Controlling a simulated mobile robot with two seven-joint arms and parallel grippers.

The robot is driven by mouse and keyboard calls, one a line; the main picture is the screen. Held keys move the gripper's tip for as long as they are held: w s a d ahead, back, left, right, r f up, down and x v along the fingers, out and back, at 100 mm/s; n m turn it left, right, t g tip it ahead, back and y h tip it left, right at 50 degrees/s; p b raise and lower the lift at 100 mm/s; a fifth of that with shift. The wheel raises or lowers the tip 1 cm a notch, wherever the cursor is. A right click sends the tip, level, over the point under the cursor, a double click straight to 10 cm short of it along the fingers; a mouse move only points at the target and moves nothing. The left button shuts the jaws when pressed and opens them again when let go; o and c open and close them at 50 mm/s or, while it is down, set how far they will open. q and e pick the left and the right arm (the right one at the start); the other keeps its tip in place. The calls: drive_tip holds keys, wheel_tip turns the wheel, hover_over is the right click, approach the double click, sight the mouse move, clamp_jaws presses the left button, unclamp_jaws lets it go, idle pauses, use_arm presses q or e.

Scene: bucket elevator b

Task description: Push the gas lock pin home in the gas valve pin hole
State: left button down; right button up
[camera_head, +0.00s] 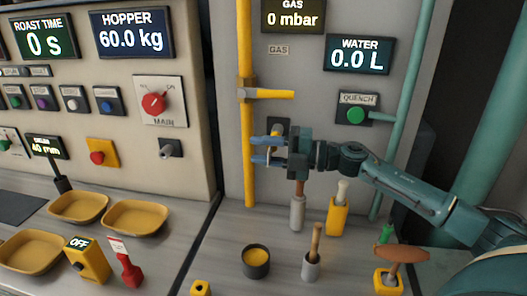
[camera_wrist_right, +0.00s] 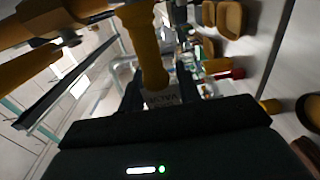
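My right gripper (camera_head: 258,150) reaches in from the right, in front of the grey panel by the yellow gas pipe (camera_head: 249,175). Its two blue fingers point left with a gap between them. A short yellow pin-like piece (camera_head: 276,130) shows at a dark fitting (camera_head: 284,122) on the panel, just above the fingers. In the right wrist view, a rounded yellow piece (camera_wrist_right: 150,55) comes down from the top, near the gap between the dark fingers. I cannot tell whether they touch it. The pin hole is not clearly visible. My left gripper is not in view.
The yellow valve lever (camera_head: 270,94) sticks out rightward above the gripper. The quench button (camera_head: 355,115) is to the right. Below stand a grey holder (camera_head: 297,213), a yellow holder (camera_head: 337,217), a dark cup (camera_head: 256,261) and a brush-like tool (camera_head: 316,243). Yellow trays (camera_head: 135,216) lie left.

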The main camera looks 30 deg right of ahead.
drive_tip(key=o, duration=0.5)
drive_tip(key=shift+w, duration=0.1)
use_arm(q)
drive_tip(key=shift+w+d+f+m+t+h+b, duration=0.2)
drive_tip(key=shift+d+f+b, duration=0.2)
drive_tip(key=shift+b, duration=0.8)
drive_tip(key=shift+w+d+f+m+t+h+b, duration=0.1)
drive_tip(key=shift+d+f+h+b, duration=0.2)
drive_tip(key=shift+b, duration=0.9)
use_arm(e)
drive_tip(key=v, duration=1.3)
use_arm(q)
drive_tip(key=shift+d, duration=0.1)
use_arm(e)
drive_tip(key=shift+d, duration=0.1)
